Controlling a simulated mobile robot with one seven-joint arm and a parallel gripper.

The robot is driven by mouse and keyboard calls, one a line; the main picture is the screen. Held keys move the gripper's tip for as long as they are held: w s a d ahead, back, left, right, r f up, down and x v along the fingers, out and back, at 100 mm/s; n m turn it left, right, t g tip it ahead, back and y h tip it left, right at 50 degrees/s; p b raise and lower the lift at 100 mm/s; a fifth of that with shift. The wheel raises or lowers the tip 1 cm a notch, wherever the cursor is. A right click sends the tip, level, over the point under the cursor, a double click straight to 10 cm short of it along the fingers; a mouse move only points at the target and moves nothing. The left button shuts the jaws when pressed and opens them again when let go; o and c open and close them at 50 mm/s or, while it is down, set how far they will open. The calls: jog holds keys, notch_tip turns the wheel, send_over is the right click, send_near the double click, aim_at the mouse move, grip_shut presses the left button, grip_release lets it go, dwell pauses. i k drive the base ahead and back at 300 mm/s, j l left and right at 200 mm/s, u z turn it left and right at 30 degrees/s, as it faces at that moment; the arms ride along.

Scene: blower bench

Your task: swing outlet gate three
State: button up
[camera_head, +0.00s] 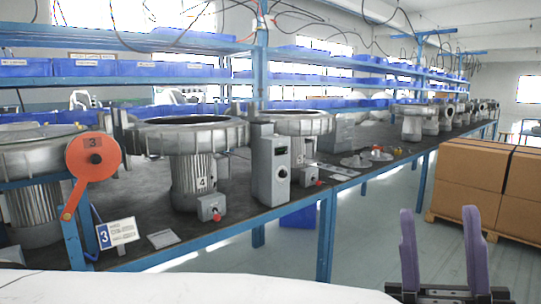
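Brown cartons (475,180) stand on a pallet at the right. The floor (370,230) between is clear.

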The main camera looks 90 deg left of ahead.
aim_at(92, 157)
jog(key=u, duration=3.65)
jog(key=i+z, duration=0.4)
jog(key=z, duration=0.15)
